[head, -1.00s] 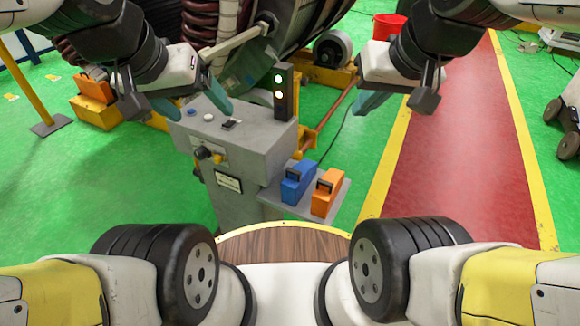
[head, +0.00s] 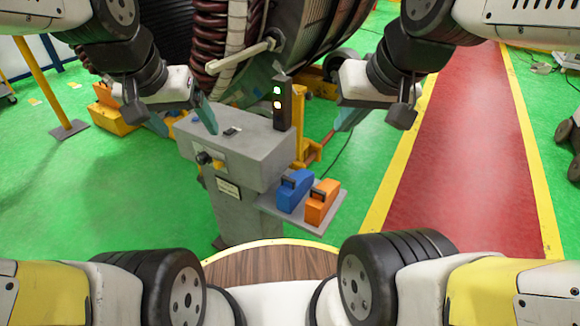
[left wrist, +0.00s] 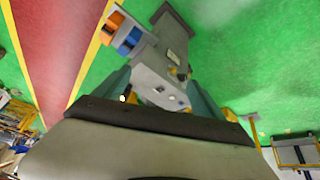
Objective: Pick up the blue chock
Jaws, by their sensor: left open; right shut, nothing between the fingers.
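The blue chock (head: 294,191) sits on a small grey side shelf (head: 268,202) of a grey control pedestal (head: 240,150), left of an orange chock (head: 322,202). It has a dark handle on top. In the left wrist view the blue chock (left wrist: 131,40) is near the top, beyond the fingers. My left gripper (head: 182,118) is open and empty, above the pedestal's top and up and left of the chock. My right gripper (head: 348,118) is shut with nothing in it, up and right of the chocks. Neither gripper touches a chock.
The pedestal bears a signal light post (head: 281,103) with lit lamps and several knobs. A large wound stator (head: 250,50) stands behind it. A yellow post (head: 62,85) stands at left. A red walkway (head: 460,150) with yellow edges runs at right. Green floor lies open at left.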

